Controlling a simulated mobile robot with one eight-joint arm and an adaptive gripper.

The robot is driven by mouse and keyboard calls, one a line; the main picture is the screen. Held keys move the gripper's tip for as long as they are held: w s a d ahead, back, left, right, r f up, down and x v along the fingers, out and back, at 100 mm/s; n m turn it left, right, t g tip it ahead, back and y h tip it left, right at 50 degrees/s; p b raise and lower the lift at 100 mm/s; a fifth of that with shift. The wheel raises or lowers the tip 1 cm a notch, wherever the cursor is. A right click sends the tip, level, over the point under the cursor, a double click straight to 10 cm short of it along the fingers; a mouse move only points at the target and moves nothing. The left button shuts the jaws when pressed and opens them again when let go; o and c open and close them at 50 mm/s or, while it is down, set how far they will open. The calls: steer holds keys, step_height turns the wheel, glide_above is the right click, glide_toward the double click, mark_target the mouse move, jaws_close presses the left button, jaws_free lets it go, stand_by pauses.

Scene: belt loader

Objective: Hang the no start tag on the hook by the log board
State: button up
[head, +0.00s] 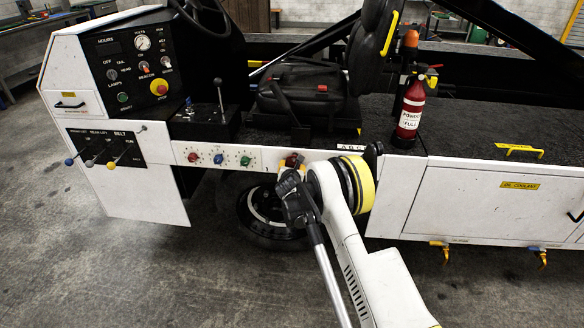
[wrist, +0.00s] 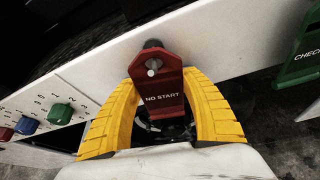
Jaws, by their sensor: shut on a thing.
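The red no start tag (wrist: 162,98) hangs upright between my yellow fingers in the wrist view, its white lettering facing the camera. My gripper (wrist: 163,130) is shut on its sides. A pale round peg end (wrist: 153,65) shows at the tag's upper part, with a dark round knob (wrist: 152,44) just above. I cannot tell whether the peg passes through the tag. In the head view my gripper (head: 291,172) is at the white side rail below the seat, and my arm hides most of it. A bit of the red tag (head: 291,160) shows there. I cannot make out the log board.
Coloured knobs (head: 219,159) line the rail left of my gripper. A red extinguisher (head: 411,108) stands on the deck. Levers (head: 99,156) stick out at the left panel.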

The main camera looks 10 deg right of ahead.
steer(key=o, duration=1.2)
steer(key=v, duration=1.2)
steer(key=s+d+r+m+g, duration=0.2)
steer(key=s+r+m, duration=0.65)
steer(key=r, duration=0.25)
steer(key=s+d+r+m+g, duration=0.1)
steer(key=s+d+r+m, duration=0.2)
steer(key=s+r+m, duration=0.6)
steer(key=s+m+g+y, duration=0.1)
steer(key=s+m, duration=0.3)
steer(key=s, duration=0.5)
steer(key=s+a+m+g+y, duration=0.1)
steer(key=s+m, duration=0.4)
steer(key=s, duration=0.4)
steer(key=s+a+m+g+y, duration=0.1)
steer(key=s+m, duration=0.3)
steer(key=s, duration=0.6)
steer(key=shift+s+a+r, duration=0.1)
steer(key=shift+s+r, duration=0.05)
steer(key=shift+r, duration=0.05)
